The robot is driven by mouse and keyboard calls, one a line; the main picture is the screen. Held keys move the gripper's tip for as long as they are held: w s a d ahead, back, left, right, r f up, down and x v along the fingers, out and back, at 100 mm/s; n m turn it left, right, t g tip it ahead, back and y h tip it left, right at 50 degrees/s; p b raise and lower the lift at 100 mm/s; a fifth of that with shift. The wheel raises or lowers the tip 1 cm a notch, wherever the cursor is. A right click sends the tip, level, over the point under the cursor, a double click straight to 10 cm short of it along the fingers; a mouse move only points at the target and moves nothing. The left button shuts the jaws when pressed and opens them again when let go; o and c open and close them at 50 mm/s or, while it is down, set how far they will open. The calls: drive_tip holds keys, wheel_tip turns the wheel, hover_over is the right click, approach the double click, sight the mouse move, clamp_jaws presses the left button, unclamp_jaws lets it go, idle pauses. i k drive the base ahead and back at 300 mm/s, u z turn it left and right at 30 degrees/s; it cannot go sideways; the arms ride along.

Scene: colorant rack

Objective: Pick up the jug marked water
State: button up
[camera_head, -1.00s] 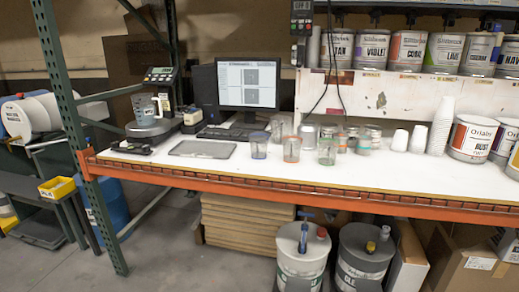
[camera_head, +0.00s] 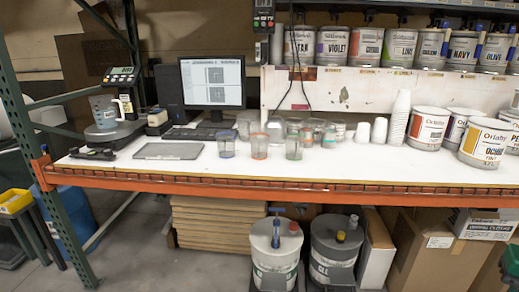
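A translucent grey-blue jug (camera_head: 103,109) with a light handle on its right side stands upright on the round platform of a scale (camera_head: 116,133) at the left end of the workbench. Its marking is too small to read. Several clear cups stand mid-bench, among them a bluish one (camera_head: 226,147), an orange one (camera_head: 259,148) and a greenish one (camera_head: 294,148). I cannot read any lettering on them. My gripper is not in view.
The white bench (camera_head: 340,172) has an orange front beam (camera_head: 300,193) and a green post (camera_head: 45,185) at front left. A dark flat tray (camera_head: 168,151) lies right of the scale. Paint cans (camera_head: 427,128) stand at right. Lidded buckets (camera_head: 275,255) sit below. The front strip is clear.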

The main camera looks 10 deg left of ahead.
sight(104, 107)
drive_tip(key=u, duration=1.3)
drive_tip(key=i, duration=2.55)
drive_tip(key=u, duration=0.2)
